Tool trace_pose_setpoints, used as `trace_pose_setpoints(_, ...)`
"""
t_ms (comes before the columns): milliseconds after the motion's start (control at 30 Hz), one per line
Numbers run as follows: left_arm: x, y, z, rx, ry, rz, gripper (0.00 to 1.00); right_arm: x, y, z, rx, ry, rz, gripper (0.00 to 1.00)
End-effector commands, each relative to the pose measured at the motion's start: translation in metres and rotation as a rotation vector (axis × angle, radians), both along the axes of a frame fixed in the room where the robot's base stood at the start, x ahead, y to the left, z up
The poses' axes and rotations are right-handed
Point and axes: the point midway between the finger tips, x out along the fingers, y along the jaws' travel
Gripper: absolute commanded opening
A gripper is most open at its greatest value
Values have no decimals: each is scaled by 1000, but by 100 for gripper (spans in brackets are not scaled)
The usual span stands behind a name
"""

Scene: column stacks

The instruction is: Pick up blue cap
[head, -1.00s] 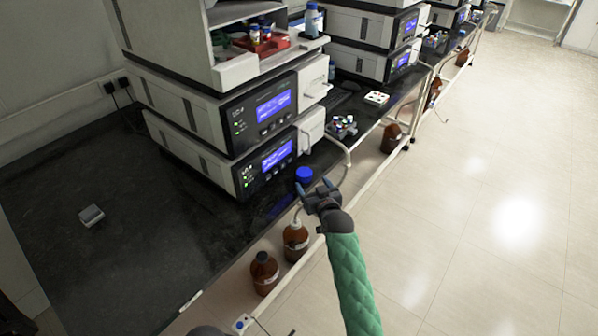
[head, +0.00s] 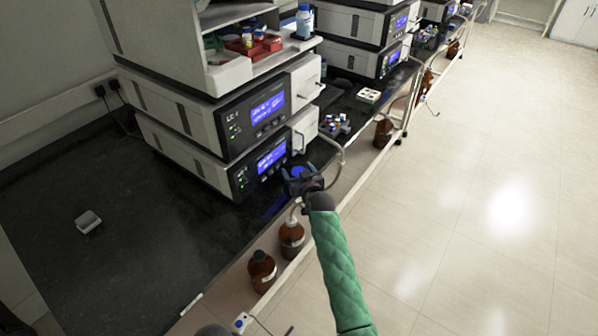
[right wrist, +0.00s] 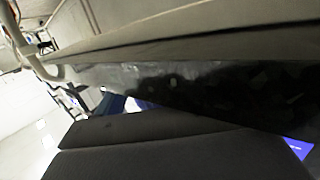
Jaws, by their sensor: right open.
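The blue cap (head: 298,171) sits on the black bench top near its front edge, below the lower instrument in the head view. My right gripper (head: 299,174) reaches in from the lower right. It is open, with its two fingers on either side of the cap, and partly covers it. I cannot tell whether the fingers touch it. In the right wrist view, dark gripper parts fill much of the picture, and a blue patch (right wrist: 115,103), probably the cap, shows between them. My left gripper is not in view.
Stacked instruments (head: 225,140) stand close behind the cap. A pale curved tube (head: 340,160) loops beside the gripper. Brown bottles (head: 291,236) stand below the bench edge. A rack of small vials (head: 334,125) lies farther back. The bench at left is mostly clear, with a small grey box (head: 88,221).

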Motion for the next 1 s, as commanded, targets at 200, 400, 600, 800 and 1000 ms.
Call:
trace_pose_setpoints(200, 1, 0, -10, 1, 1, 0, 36, 8, 3, -2, 1, 0, -1, 74)
trace_pose_setpoints(400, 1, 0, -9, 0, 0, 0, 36, 8, 3, -2, 1, 0, -1, 68)
trace_pose_setpoints(600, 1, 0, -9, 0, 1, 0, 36, 8, 3, -2, 1, 0, 0, 31)
trace_pose_setpoints(800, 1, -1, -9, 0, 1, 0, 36, 8, 3, -2, 1, 0, 0, 30)
trace_pose_setpoints(1000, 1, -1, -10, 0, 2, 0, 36, 8, 3, -1, 0, 0, 0, 30)
